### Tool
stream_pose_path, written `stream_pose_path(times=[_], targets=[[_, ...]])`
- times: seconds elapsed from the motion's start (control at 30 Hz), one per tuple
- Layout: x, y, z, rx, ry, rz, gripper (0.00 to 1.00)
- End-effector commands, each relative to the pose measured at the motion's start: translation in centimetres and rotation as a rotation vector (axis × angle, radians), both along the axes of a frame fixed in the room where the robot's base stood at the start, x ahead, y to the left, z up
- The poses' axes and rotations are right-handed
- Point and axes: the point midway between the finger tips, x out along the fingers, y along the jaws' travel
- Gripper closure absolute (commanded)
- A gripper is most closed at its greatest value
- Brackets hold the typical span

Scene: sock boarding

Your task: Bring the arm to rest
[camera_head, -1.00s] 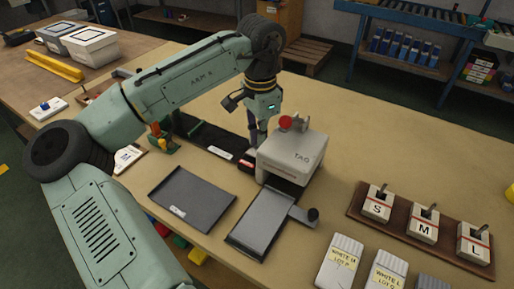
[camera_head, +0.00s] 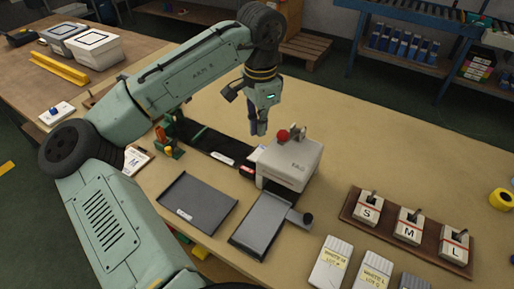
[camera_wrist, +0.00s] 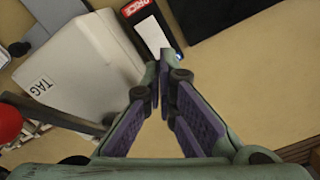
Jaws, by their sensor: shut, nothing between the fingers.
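My gripper (camera_head: 258,128) hangs pointing down above the table, just behind and to the left of the white tagging machine (camera_head: 291,162) with its red knob (camera_head: 283,135). In the wrist view the fingers (camera_wrist: 165,62) come together at their tips with nothing between them. The machine, marked TAG, fills the left of the wrist view (camera_wrist: 75,70). The red knob shows at the left edge there. My gripper appears apart from the machine and the table (camera_head: 340,130).
Two dark trays (camera_head: 193,203) (camera_head: 262,222) lie in front of the machine. A brown rack (camera_head: 408,232) with blocks S, M and L stands at right. White lot boxes (camera_head: 331,263) stand at the front edge. A yellow roll (camera_head: 501,199) lies at far right. The table behind the machine is clear.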

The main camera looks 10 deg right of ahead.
Motion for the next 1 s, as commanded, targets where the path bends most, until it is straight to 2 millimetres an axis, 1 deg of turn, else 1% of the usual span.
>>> stream_pose_path(times=[0.03, 0.1, 0.57, 0.67, 0.73, 0.77, 0.8, 0.87, 0.9, 0.93, 0.97, 1.0], targets=[[0.0, 0.0, 0.8, 0.000, 0.001, 0.000, 1.00], [0.0, 0.0, 0.9, 0.001, 0.001, 0.000, 1.00], [0.0, 0.0, 0.8, 0.000, 0.000, 0.000, 1.00], [0.5, -0.7, 1.1, -0.041, -0.034, 0.000, 1.00], [1.4, -2.0, 1.8, -0.129, -0.103, 0.002, 1.00], [2.0, -2.8, 2.5, -0.183, -0.149, 0.004, 1.00], [3.1, -3.9, 3.8, -0.270, -0.222, 0.011, 1.00], [4.8, -5.3, 6.6, -0.422, -0.355, 0.027, 1.00], [5.9, -5.8, 9.0, -0.528, -0.450, 0.043, 1.00], [6.7, -5.9, 11.0, -0.605, -0.523, 0.056, 1.00], [7.4, -5.8, 13.0, -0.677, -0.593, 0.070, 1.00], [8.1, -5.3, 15.8, -0.766, -0.684, 0.089, 1.00]])
